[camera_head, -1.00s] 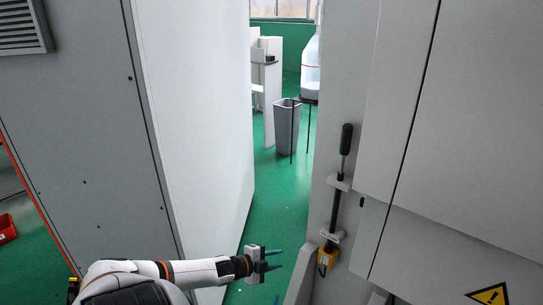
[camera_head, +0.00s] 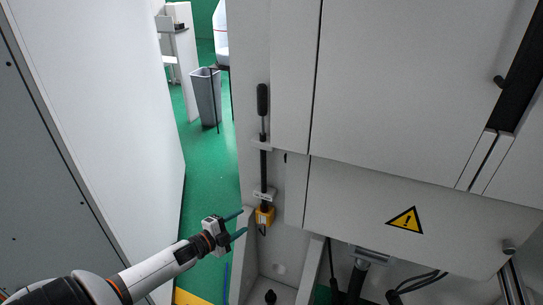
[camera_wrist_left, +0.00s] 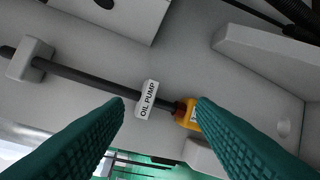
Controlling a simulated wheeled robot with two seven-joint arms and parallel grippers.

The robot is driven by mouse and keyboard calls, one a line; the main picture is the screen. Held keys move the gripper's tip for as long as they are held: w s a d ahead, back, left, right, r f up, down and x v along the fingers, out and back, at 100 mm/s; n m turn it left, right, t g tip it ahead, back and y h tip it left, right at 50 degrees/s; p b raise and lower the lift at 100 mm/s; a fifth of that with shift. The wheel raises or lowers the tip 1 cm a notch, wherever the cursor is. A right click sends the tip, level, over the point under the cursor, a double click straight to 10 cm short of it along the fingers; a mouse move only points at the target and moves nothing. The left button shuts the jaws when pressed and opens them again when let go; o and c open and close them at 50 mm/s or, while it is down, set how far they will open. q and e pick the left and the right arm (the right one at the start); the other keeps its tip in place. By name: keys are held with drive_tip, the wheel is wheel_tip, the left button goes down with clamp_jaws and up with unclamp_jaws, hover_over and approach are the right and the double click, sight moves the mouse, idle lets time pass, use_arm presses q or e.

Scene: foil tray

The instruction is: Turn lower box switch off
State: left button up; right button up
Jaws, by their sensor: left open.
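A small yellow box (camera_head: 265,216) sits at the lower end of a dark rod (camera_head: 263,165) on the grey machine's edge. The rod has a long black handle (camera_head: 262,99) at its top. In the left wrist view the yellow box (camera_wrist_left: 188,113) is partly hidden behind the right finger, beside a white "OIL PUMP" label (camera_wrist_left: 147,98). My left gripper (camera_head: 242,223) is open with teal fingers, just left of the yellow box in the head view. It holds nothing, and I see no clear contact. My right gripper is not in view.
A grey machine with a door panel (camera_head: 410,90) and a yellow warning triangle (camera_head: 405,220) fills the right. A pale panel (camera_head: 110,120) stands at the left. Green floor (camera_head: 205,150) lies between them. A grey bin (camera_head: 206,94) stands farther back. Black cables (camera_head: 415,284) hang below the machine.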

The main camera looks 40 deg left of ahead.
use_arm(q)
drive_tip(key=w+d+r+m+t+h, duration=0.1)
drive_tip(key=d+r+m+t, duration=0.15)
drive_tip(key=r, duration=0.25)
drive_tip(key=w+d+r+m+t, duration=0.1)
drive_tip(key=d+r, duration=0.2)
drive_tip(key=r, duration=0.2)
drive_tip(key=m+t, duration=0.1)
drive_tip(key=m, duration=0.2)
approach(286, 160)
drive_tip(key=shift+n, duration=0.25)
drive_tip(key=p+x, duration=0.2)
drive_tip(key=x, duration=0.7)
drive_tip(key=shift+w+f, duration=0.1)
drive_tip(key=shift+c, duration=0.2)
